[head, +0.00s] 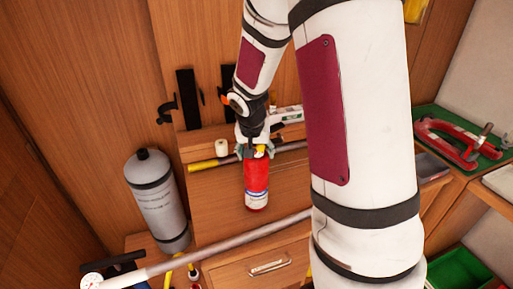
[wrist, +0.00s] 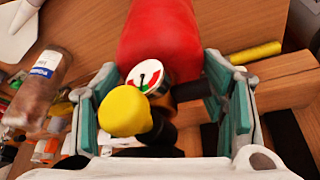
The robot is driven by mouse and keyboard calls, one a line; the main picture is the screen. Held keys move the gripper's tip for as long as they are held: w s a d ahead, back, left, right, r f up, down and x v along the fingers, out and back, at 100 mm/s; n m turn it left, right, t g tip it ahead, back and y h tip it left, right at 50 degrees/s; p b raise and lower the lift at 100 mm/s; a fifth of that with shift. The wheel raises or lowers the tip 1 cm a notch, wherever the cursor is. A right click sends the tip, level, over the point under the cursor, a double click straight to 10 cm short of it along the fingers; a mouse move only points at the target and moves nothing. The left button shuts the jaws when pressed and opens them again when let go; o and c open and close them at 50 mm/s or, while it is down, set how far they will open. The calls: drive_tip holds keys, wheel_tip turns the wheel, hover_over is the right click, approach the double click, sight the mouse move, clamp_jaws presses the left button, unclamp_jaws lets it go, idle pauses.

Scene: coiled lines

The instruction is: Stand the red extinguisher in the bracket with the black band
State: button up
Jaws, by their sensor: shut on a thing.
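The red extinguisher (head: 257,187) hangs upright below my gripper (head: 256,151) in the head view, over the wooden cabinet. The wrist view shows its red body (wrist: 160,38), a round gauge and a yellow knob between the pads of my gripper (wrist: 165,85). My gripper is shut on the extinguisher's top end. Black upright brackets are on the wooden wall behind: one at the left (head: 188,98) with a dark hook-like part beside it, and another (head: 228,88) partly hidden by my arm. I cannot tell which has the black band.
A grey cylinder (head: 155,200) stands at the left. A long pale pole (head: 240,232) with a gauge crosses the front. A yellow-ended bar (head: 208,163) lies behind the extinguisher. A green tray (head: 450,112) holds a red tool at the right.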

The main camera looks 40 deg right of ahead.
drive_tip(key=shift+w+r, duration=0.1)
drive_tip(key=shift+w, duration=0.05)
drive_tip(key=o, duration=2)
drive_tip(key=shift+c, duration=0.2)
drive_tip(key=s+a+r+n+t+y, duration=0.1)
drive_tip(key=s+a+r+n, duration=0.1)
drive_tip(key=s+a+r, duration=0.55)
drive_tip(key=s+a+r+n, duration=0.1)
drive_tip(key=s+a+r, duration=0.25)
drive_tip(key=r, duration=0.65)
drive_tip(key=s+a+r+n+y, duration=0.1)
drive_tip(key=s+a+n, duration=0.1)
drive_tip(key=s, duration=0.3)
drive_tip(key=s+a+n+t+y, duration=0.1)
drive_tip(key=s+a+n, duration=0.2)
drive_tip(key=s+a, duration=0.2)
drive_tip(key=shift+s+r+n+b, duration=0.3)
drive_tip(key=shift+s+r+b, duration=0.1)
drive_tip(key=shift+s, duration=0.4)
drive_tip(key=shift+o, duration=0.4)
